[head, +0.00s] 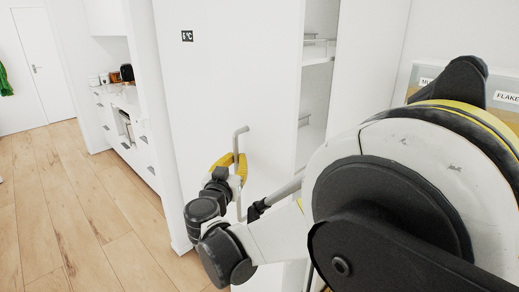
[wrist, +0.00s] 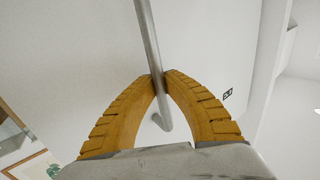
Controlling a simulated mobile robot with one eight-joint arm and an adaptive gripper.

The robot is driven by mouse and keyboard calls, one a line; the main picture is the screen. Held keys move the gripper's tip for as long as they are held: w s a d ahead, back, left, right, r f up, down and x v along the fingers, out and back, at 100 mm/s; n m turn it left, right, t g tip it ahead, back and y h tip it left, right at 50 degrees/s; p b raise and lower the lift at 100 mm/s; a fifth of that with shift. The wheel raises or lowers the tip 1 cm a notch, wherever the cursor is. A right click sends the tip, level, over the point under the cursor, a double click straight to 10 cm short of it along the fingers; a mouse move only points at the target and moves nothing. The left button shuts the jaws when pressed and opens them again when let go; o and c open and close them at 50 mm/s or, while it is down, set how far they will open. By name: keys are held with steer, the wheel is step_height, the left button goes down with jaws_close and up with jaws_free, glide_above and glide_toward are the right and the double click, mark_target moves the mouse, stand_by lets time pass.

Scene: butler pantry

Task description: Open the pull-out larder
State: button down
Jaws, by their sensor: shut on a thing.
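A tall white front (head: 215,90) stands in the middle of the head view, with a grey vertical bar handle (head: 238,142) on it. My gripper (head: 234,162) is shut on this handle. In the wrist view the two yellow fingers (wrist: 159,77) meet around the bar (wrist: 147,35), and its bent lower end shows between them. Right of the front, an opening shows white shelves (head: 318,62) with thin metal rails. My arm hides the lower part of the opening. I cannot tell how far the larder is out.
A small black "6°C" display (head: 187,36) is on the white face. At the left are a counter with drawers (head: 127,125), a door (head: 38,65) and clear wooden floor (head: 75,210). A white panel (head: 370,60) and labelled bins (head: 507,97) are at the right.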

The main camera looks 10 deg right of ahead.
steer(key=s+a, duration=1.2)
steer(key=a, duration=0.5)
steer(key=shift+s+a, duration=0.35)
steer(key=shift+s, duration=0.05)
steer(key=c, duration=1.4)
jaws_free()
steer(key=v, duration=1.2)
steer(key=shift+w, duration=0.1)
